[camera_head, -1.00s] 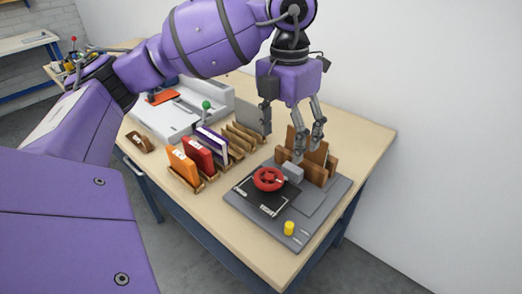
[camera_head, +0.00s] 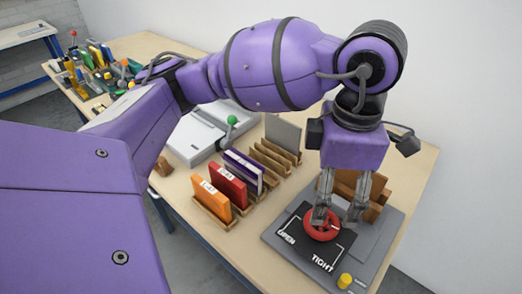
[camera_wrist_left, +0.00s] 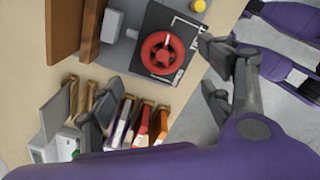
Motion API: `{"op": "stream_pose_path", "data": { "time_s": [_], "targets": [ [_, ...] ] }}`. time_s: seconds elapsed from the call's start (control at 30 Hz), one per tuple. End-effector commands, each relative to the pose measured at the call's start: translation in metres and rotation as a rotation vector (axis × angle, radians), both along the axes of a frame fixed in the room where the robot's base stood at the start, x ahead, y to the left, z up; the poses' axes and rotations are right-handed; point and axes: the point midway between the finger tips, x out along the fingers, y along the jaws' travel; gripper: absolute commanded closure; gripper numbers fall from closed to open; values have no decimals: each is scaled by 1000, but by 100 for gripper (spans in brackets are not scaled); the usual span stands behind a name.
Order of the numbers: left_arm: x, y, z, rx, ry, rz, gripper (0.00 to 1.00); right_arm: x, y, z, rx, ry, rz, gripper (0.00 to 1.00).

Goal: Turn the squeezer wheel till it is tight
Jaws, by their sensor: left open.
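The red squeezer wheel (camera_head: 321,232) lies on a black panel marked OPEN and TIGHT (camera_head: 304,258). It also shows whole in the left wrist view (camera_wrist_left: 147,60), with a white mark on it. The panel is on a grey base plate (camera_head: 378,258). My left gripper (camera_head: 338,213) points down at the wheel's far side, and one finger covers part of its rim in the head view. The left wrist view shows its fingers (camera_wrist_left: 150,88) wide apart, with the wheel off to one side. I cannot tell if a finger touches it. My right gripper is not in view.
Wooden blocks (camera_head: 372,188) stand on the plate behind the fingers. A yellow knob (camera_head: 345,281) is at its front corner. Orange, red and purple books in wooden holders (camera_head: 228,185) stand to the left. A white machine (camera_head: 197,135) with a green-knobbed lever is farther left.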

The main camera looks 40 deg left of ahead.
Motion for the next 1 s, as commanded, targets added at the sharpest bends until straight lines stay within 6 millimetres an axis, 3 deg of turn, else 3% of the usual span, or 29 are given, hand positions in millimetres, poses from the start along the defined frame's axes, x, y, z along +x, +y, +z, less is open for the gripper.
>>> {"op": "stream_pose_path", "data": {
  "time_s": [0.17,0.4,0.6,0.93,1.0],
  "targets": [
    [-1,0,-12,2,1,-47,28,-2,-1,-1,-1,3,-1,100],
    [-2,1,-52,2,4,-44,28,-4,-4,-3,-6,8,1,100],
    [-1,0,-74,1,3,-44,28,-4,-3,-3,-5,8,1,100],
    [0,0,-79,1,0,-44,28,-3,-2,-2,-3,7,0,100],
    [0,0,-79,0,-1,-44,34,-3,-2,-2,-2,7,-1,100]
  ]
}}
